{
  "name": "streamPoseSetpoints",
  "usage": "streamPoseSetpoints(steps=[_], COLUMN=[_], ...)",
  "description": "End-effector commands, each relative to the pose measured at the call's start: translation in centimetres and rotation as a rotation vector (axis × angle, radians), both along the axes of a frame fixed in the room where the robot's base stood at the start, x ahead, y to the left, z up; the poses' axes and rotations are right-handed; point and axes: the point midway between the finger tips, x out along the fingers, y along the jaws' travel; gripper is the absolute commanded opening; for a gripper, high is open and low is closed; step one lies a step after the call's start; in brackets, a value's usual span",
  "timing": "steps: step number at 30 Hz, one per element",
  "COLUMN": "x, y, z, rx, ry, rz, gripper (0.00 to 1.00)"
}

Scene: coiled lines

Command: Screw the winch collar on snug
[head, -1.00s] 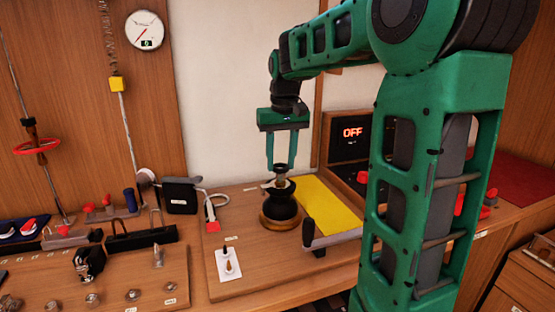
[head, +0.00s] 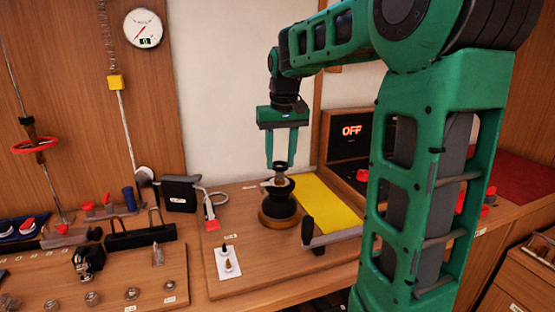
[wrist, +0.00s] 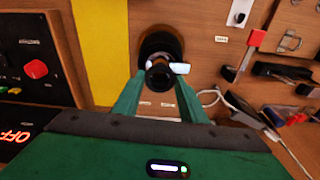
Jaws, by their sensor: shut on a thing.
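The winch (head: 279,210) stands upright on the wooden board, with a black drum and a brown base ring. The dark winch collar (head: 280,166) is at the top of it, around or on its spindle; how far down it sits I cannot tell. My gripper (head: 281,167) points straight down over the winch, with its green fingers shut on the collar. In the wrist view the collar (wrist: 159,75) shows as a dark round end between the fingertips, with the drum (wrist: 160,43) behind it. A pale metal piece sticks out sideways just below the collar. The thread is hidden.
A yellow panel (head: 329,203) and a black-handled lever (head: 308,232) are close at the winch's right. A panel (head: 349,140) reading OFF stands behind. A white plate (head: 228,263) lies in front, left. Bare board (head: 262,262) is free in front of the winch.

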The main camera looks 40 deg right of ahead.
Motion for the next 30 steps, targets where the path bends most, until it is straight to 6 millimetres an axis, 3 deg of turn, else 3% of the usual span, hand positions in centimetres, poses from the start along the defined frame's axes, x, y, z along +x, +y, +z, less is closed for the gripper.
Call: streamPoseSetpoints(steps=[30], x=[0.0], y=[0.0], z=[-2.4], rx=[0.000], ry=[0.000], rz=[0.001], gripper=[0.17])
